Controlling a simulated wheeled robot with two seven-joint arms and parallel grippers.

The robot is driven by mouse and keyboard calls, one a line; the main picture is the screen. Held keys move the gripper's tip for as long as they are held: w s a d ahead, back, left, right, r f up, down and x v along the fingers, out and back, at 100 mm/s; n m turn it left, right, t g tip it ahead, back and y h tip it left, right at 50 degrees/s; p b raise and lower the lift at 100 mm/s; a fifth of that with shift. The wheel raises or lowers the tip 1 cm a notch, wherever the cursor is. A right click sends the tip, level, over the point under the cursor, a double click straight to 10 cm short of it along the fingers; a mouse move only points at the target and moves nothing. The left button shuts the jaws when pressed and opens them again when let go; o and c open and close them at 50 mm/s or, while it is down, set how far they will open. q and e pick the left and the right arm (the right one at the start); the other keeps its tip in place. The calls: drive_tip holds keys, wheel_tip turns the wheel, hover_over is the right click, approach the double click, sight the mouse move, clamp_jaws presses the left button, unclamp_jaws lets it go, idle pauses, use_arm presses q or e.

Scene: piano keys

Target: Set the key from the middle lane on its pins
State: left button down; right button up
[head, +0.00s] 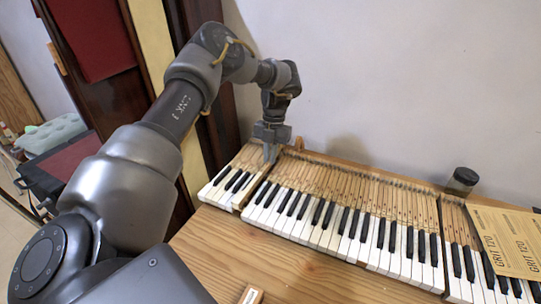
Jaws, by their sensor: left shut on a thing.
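The keyboard (350,220) lies on the wooden bench with its white and black key fronts toward me and its bare wooden key sticks behind. My left gripper (270,155) points down over the wooden back part of the keys, near the left end of the keyboard. It is shut on a key, whose outline is hard to tell from the neighbouring sticks. A narrow wood-coloured gap or divider (246,196) shows between the short left group of keys (226,184) and the long middle group. The pins under the gripper are hidden. My right gripper is not in view.
A wall stands close behind.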

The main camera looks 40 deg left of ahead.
use_arm(q)
drive_tip(key=shift+f+b, duration=0.5)
drive_tip(key=shift+f, duration=0.1)
drive_tip(key=c, duration=1.8)
unclamp_jaws()
drive_tip(key=shift+r, duration=0.2)
drive_tip(key=shift+s+p+v, duration=0.2)
drive_tip(key=shift+p+v, duration=0.8)
drive_tip(key=shift+p, duration=0.15)
drive_tip(key=o, duration=0.5)
drive_tip(key=shift+o, duration=0.2)
